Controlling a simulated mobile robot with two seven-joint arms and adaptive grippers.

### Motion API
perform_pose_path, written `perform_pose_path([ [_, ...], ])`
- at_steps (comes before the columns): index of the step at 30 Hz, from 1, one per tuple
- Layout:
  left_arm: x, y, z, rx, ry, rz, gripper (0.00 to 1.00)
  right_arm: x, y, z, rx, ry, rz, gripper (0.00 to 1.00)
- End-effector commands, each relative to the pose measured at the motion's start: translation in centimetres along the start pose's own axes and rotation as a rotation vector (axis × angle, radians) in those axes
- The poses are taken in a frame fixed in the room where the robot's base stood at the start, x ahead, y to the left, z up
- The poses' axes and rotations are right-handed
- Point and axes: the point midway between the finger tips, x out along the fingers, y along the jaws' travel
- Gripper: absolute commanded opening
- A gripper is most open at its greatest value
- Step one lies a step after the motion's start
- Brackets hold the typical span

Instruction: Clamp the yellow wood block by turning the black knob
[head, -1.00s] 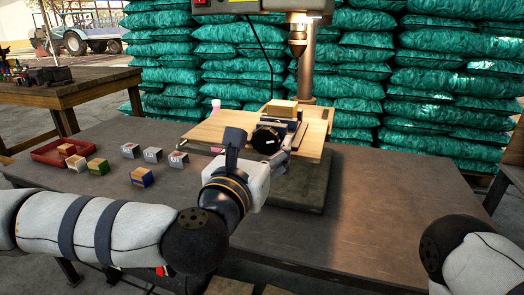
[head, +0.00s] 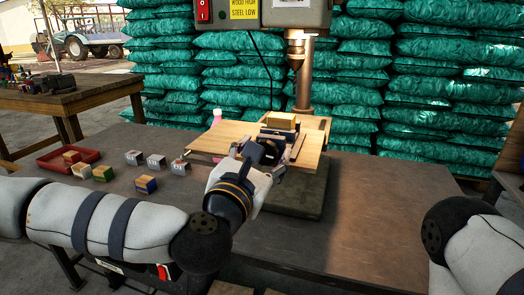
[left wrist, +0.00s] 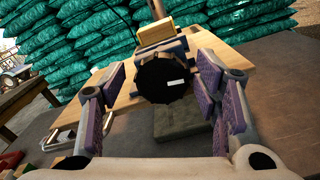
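The yellow wood block (head: 281,120) sits in the vise (head: 294,140) on a wooden board, and it also shows in the left wrist view (left wrist: 155,32). The round black knob (left wrist: 164,78) faces my left wrist camera, with a white mark on its front. My left gripper (left wrist: 163,95) is open, with purple-padded fingers on the left and right of the knob. A gap shows on each side, so the pads do not appear to grip it. In the head view my left gripper (head: 257,160) partly covers the knob. My right gripper is out of view; only part of that arm shows.
The drill press head (head: 268,12) hangs above the vise, with its column (head: 303,75) behind. Small blocks, a red tray (head: 52,160) and several metal-topped blocks (head: 156,161) lie on the left. The table's right side (head: 390,200) is clear.

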Motion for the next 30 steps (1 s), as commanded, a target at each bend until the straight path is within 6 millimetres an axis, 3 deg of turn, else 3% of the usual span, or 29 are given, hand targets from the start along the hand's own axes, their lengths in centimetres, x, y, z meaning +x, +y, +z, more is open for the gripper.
perform_pose_path([
  [1, 0.1, -0.3, -1.1, -0.005, 0.015, -0.005, 0.6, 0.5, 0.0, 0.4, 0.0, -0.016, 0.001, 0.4],
  [11, -0.1, -0.3, -0.9, -0.007, 0.011, -0.004, 0.6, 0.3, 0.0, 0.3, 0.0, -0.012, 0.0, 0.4],
  [21, -6.5, 0.0, 0.1, -0.005, -0.004, 0.0, 0.6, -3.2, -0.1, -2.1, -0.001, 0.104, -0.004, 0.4],
  [24, -8.1, -0.2, -0.5, -0.007, 0.005, -0.004, 0.6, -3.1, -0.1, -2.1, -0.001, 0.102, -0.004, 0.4],
  [30, -8.9, -0.2, -0.8, -0.009, 0.01, -0.002, 0.6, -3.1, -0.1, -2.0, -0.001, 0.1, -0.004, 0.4],
])
